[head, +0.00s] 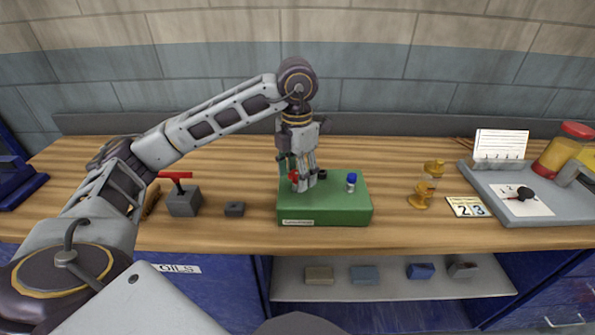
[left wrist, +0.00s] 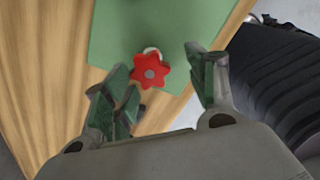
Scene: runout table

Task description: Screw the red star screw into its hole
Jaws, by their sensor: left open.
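The red star screw (head: 293,176) shows at the left part of the green block (head: 335,207), partly hidden behind my left gripper (head: 304,184). In the left wrist view its red star head (left wrist: 150,71) lies between the tips of my left gripper (left wrist: 158,76), with a pale round part just behind it. The fingers are spread, with a gap on the right side of the head; I cannot tell whether the left finger touches it. A dark ring (head: 322,173) is on the block's top. How deep the screw sits is hidden. My right gripper is not in view.
A blue-capped piece (head: 351,182) stands on the block's right side. A yellow hourglass-shaped object (head: 426,186) and a grey tray (head: 540,212) are to the right.

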